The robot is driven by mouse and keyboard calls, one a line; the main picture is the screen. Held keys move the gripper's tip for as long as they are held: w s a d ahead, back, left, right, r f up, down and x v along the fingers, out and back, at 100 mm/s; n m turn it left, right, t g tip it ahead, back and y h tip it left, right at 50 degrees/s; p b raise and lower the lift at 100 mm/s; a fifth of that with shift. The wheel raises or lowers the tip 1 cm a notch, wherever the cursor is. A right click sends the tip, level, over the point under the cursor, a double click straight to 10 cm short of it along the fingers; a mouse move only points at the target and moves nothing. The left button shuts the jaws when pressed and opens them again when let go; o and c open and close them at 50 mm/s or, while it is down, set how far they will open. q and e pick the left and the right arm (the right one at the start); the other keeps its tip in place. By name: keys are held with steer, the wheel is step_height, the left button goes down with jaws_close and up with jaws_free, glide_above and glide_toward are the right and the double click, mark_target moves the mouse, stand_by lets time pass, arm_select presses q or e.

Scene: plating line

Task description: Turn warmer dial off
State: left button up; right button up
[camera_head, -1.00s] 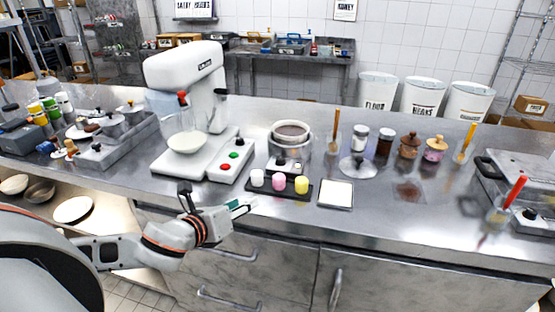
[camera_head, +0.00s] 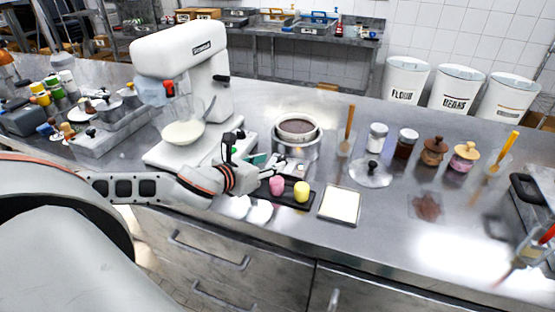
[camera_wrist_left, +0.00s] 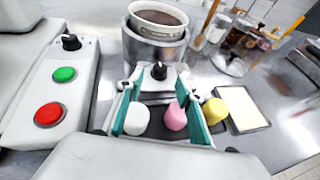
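The warmer (camera_head: 292,150) is a silver cylinder with a dark-filled pot (camera_head: 297,126) in its top; it also shows in the left wrist view (camera_wrist_left: 152,53). Its black dial (camera_wrist_left: 158,71) is on the front, with a pointer knob standing up. My left gripper (camera_head: 262,160) is just in front of the warmer. In the left wrist view the gripper's teal-padded fingers (camera_wrist_left: 160,101) are apart, one on each side of the dial in the picture, with nothing between them held. I cannot tell whether they touch anything. My right gripper is out of view.
White, pink (camera_head: 277,185) and yellow (camera_head: 302,192) pieces stand on a dark tray below the gripper. The mixer base, with green and red buttons (camera_wrist_left: 50,114) and another black knob, is to the left. A white square pad (camera_head: 341,205) and jars are to the right.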

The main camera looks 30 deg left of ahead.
mark_target(281, 159)
arm_select(q)
steer(key=x, duration=0.3)
steer(key=shift+w+d+f, duration=0.1)
steer(key=shift+w+f, duration=0.2)
steer(key=shift+w, duration=0.35)
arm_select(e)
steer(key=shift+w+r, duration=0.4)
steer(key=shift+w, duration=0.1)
arm_select(q)
steer(key=c, duration=0.8)
jaws_close()
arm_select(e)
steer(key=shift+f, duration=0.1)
arm_select(q)
steer(key=shift+r, duration=0.1)
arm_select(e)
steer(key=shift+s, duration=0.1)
